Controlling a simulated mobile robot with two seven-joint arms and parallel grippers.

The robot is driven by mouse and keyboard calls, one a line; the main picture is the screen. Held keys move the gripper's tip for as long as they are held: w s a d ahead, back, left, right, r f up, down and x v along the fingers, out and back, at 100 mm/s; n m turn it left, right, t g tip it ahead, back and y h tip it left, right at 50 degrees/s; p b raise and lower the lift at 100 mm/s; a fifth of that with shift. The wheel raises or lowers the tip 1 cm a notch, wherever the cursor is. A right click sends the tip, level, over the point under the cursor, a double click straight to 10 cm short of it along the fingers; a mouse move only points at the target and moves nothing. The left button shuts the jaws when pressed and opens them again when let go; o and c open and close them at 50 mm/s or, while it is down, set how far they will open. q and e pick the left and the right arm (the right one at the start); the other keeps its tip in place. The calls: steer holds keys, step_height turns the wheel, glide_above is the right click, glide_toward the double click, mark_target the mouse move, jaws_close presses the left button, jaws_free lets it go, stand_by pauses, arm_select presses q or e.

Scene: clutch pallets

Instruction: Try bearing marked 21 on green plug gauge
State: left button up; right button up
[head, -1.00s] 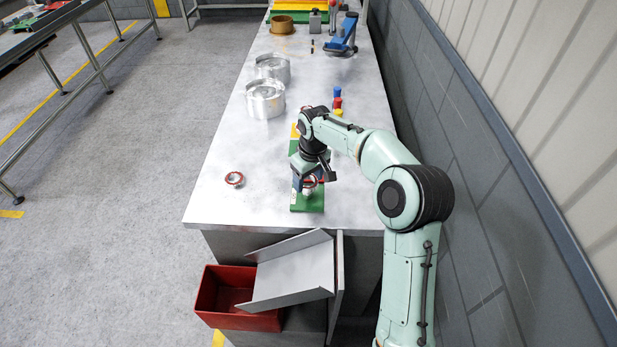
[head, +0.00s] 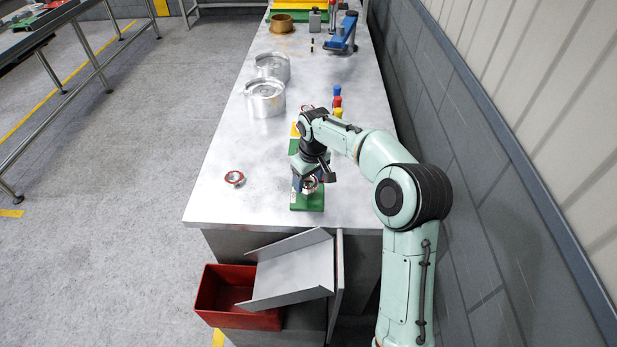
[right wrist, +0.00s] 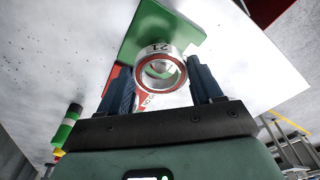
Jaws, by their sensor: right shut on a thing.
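My right gripper (head: 305,180) is over the near end of the bench, low at a green plate (head: 309,203). In the right wrist view its two dark fingers (right wrist: 161,88) are shut on a silver bearing (right wrist: 157,53) with a red inner ring. The rim mark reads 21, upside down in that view. The green plate (right wrist: 150,27) shows behind the bearing. A green-and-white banded post with a black top (right wrist: 68,128) stands at the left of the wrist view. I cannot tell whether it is the green plug gauge. My left gripper is out of view.
Another red-ringed bearing (head: 234,178) lies on the bench (head: 222,205) to the left. Two silver housings (head: 265,98) stand farther back. Blue, red and yellow pieces (head: 337,102) stand near the right side. A red bin (head: 222,317) and grey chute (head: 290,272) are below the front edge.

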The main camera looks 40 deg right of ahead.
mark_target(308, 185)
stand_by(0.3)
steer(key=o, duration=1.4)
steer(key=shift+c, duration=0.2)
steer(key=shift+r, duration=0.1)
steer(key=shift+r+p, duration=0.35)
steer(key=shift+r, duration=0.35)
steer(key=shift+w+r+p, duration=0.1)
steer(key=shift+r+p, duration=0.7)
steer(key=shift+r, duration=1.8)
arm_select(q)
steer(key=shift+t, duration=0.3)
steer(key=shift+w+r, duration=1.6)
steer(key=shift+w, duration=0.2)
arm_select(e)
steer(key=shift+r, duration=1.1)
